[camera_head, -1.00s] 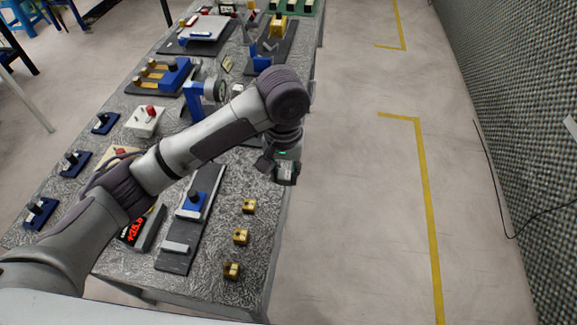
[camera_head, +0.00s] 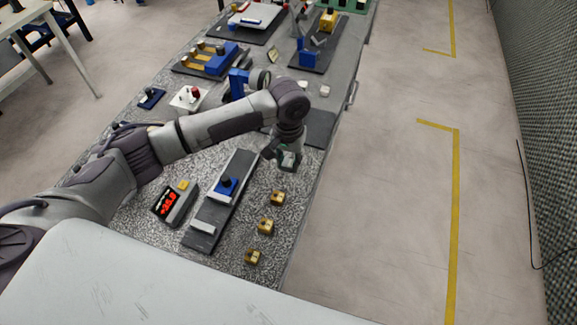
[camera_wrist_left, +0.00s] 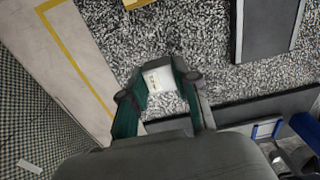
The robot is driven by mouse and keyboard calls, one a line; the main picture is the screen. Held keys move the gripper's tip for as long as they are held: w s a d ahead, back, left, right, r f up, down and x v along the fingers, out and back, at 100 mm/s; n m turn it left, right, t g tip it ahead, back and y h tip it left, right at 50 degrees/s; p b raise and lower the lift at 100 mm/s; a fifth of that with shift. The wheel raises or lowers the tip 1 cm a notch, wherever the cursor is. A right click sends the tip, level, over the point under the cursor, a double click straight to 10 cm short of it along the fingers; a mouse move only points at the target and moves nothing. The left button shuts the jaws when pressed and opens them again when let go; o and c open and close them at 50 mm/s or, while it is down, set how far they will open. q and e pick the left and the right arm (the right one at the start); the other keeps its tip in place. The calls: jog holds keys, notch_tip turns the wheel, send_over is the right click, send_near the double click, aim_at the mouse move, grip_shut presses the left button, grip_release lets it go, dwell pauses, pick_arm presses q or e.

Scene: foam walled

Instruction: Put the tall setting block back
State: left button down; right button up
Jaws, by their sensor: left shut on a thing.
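My left gripper (camera_head: 288,163) is shut on a small pale block with a mark on its face, seen between the fingers in the left wrist view (camera_wrist_left: 158,77). I take it for the tall setting block; its full height is hidden by the fingers. The gripper (camera_wrist_left: 160,92) is above the speckled bench top (camera_head: 252,222), near its right edge, just beyond the farthest of three brass blocks (camera_head: 278,197). I cannot tell how far the block is above the bench. My right gripper is not in view.
A dark plate with a blue fixture (camera_head: 228,187) and a grey bar (camera_head: 204,227) lies left of the brass blocks. A dark mat (camera_head: 321,127) lies beyond the gripper. Free floor is right of the bench.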

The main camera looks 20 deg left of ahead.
aim_at(288, 163)
pick_arm(q)
jog(key=shift+f, duration=1.65)
jog(key=c, duration=0.8)
grip_release()
jog(key=shift+f, duration=0.1)
jog(key=shift+c, duration=0.2)
notch_tip(288, 163, up, 12)
jog(key=shift+r+b, duration=0.15)
jog(key=shift+b, duration=0.6)
